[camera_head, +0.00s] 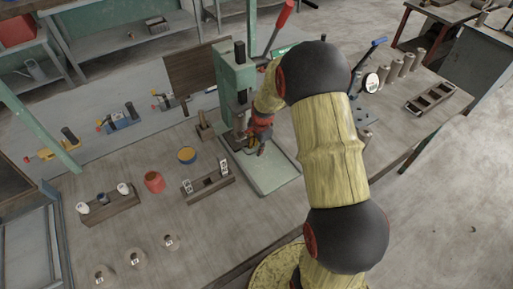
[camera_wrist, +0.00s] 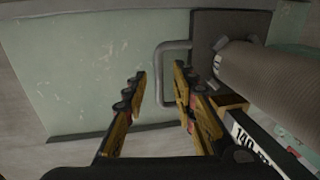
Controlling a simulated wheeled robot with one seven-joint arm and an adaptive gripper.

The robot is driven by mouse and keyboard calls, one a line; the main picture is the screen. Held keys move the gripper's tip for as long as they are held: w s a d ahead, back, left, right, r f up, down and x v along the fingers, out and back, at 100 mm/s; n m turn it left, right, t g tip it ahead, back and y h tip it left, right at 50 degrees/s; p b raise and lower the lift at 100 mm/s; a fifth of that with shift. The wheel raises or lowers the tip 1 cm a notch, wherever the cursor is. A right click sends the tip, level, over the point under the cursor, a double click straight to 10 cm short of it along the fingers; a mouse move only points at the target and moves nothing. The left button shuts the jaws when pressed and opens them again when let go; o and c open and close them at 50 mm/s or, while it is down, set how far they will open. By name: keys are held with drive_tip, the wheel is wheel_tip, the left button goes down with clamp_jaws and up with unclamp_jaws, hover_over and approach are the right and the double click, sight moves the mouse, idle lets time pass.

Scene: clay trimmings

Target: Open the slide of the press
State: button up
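The press (camera_head: 233,72) is a green column with a red-tipped lever, standing on a pale green base plate (camera_head: 272,175). In the wrist view, the base plate (camera_wrist: 85,65) lies under a dark square plate (camera_wrist: 204,28), the apparent slide, with a grey loop handle (camera_wrist: 160,75) on its left side. My gripper (camera_head: 256,148) is low at the front of the press column. In the wrist view my gripper (camera_wrist: 161,82) is open, and the handle's long bar appears between its two fingertips. I cannot tell whether the fingers touch it. My arm hides part of the press.
A ribbed cylinder (camera_wrist: 265,75) and a strip marked 140 (camera_wrist: 245,140) are close on the wrist view's right. A blue-handled tool (camera_head: 369,62) stands right.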

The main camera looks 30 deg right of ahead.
drive_tip(key=shift+c, duration=0.8)
clamp_jaws()
